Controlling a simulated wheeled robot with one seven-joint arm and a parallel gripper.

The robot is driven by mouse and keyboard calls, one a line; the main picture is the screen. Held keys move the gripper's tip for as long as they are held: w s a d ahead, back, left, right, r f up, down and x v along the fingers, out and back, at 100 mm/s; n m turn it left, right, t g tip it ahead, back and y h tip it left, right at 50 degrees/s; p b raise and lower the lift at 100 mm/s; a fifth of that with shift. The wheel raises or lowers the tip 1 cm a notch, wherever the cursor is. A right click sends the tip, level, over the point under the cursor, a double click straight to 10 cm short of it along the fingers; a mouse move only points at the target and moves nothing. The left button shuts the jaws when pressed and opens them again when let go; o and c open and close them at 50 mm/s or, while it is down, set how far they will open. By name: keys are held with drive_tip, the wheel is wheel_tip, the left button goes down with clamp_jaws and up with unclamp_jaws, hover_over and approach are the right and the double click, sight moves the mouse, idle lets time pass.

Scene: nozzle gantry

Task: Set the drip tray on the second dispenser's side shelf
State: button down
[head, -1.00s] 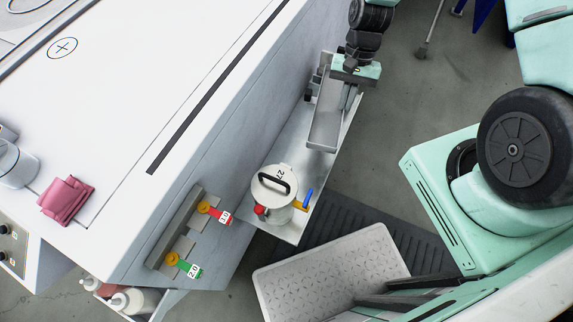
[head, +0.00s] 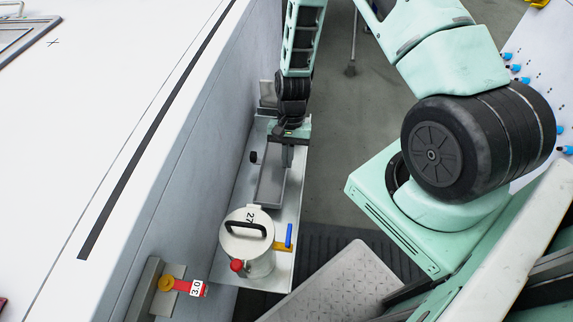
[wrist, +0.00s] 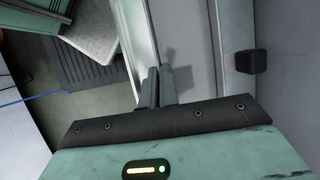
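The drip tray (head: 270,187) is a long grey trough over the metal side shelf (head: 244,192) in the head view. Its long side runs along the machine wall. I cannot tell whether it rests on the shelf or hangs just above it. My gripper (head: 287,153) is at the tray's far right side, and its two fingers (wrist: 157,86) are close together on the tray's upright wall (wrist: 150,35) in the wrist view. The gripper body hides the tray's far end.
A lidded canister (head: 247,240) marked 27, with a red knob and blue lever, stands at the shelf's near end, close to the tray. A black knob (head: 253,157) lies left of the tray. A red tag (head: 190,287) hangs nearby. A pale textured platform (head: 345,285) is lower right.

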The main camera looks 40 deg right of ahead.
drive_tip(key=shift+f, duration=1.35)
drive_tip(key=shift+f, duration=0.1)
drive_tip(key=c, duration=1.7)
unclamp_jaws()
